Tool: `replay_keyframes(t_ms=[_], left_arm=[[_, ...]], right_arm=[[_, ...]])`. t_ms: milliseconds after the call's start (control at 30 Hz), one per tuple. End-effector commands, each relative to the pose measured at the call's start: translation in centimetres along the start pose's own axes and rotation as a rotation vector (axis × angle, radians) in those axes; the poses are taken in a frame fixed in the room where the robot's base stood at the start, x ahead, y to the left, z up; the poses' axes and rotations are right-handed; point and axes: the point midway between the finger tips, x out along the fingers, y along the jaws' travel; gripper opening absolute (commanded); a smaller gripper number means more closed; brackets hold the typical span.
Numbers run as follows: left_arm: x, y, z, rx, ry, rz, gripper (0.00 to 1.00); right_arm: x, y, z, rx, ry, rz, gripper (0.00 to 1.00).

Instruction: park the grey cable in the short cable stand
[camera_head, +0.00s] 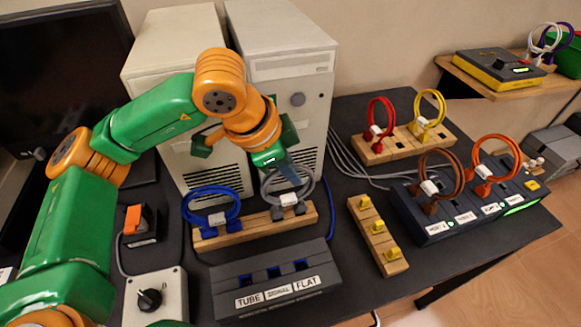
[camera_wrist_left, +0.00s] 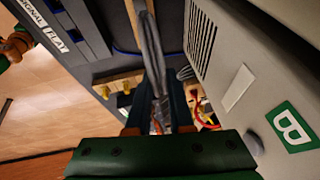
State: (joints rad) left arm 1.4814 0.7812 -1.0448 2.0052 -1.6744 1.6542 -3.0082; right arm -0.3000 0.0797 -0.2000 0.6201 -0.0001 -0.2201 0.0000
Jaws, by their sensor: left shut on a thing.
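The grey cable (camera_head: 305,190) is a loop with a white tag and dark plugs, at the right end of a wooden stand (camera_head: 240,238) in front of the PC towers. Its plugs are at the stand's top; I cannot tell if they are seated. My left gripper (camera_head: 283,176) is shut on the top of the loop. In the left wrist view the grey cable (camera_wrist_left: 152,45) runs between the fingers of my left gripper (camera_wrist_left: 158,95). A second wooden stand (camera_head: 373,159) is farther back; I cannot tell which is the short one.
A blue cable (camera_head: 211,205) loops beside the grey one. A dark box (camera_head: 225,285) labelled TUBE, SIGNAL, FLAT is in front. A yellow-pegged block (camera_head: 378,240) and a dark unit with brown and orange cables (camera_head: 430,225) are to the right. PC towers (camera_head: 290,60) stand close behind.

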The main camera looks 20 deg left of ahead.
Motion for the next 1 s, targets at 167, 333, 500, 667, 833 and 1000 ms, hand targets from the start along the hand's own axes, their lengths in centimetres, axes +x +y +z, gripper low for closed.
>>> replay_keyframes(t_ms=[167,333,500,667,833,1000], left_arm=[[-0.01,-0.01,-0.02,-0.001,0.001,0.001,0.00],[0.07,-0.01,0.03,-0.001,0.000,0.001,0.00],[0.32,0.01,0.17,-0.001,-0.001,0.000,0.00],[0.53,0.03,0.27,-0.001,0.000,0.000,0.00],[0.55,0.04,0.27,-0.001,0.000,0.001,0.00],[0.55,0.04,0.27,-0.001,0.000,0.001,0.00]], right_arm=[[0.08,0.02,0.01,0.000,0.000,0.000,0.50],[0.15,0.03,0.02,0.000,0.000,0.000,0.50],[0.36,0.03,0.04,0.000,0.000,0.001,0.50],[0.54,0.03,0.06,0.000,0.000,0.001,0.50],[0.55,0.03,0.05,0.000,0.000,0.001,0.50],[0.54,0.04,0.06,0.000,0.000,0.001,0.50]])
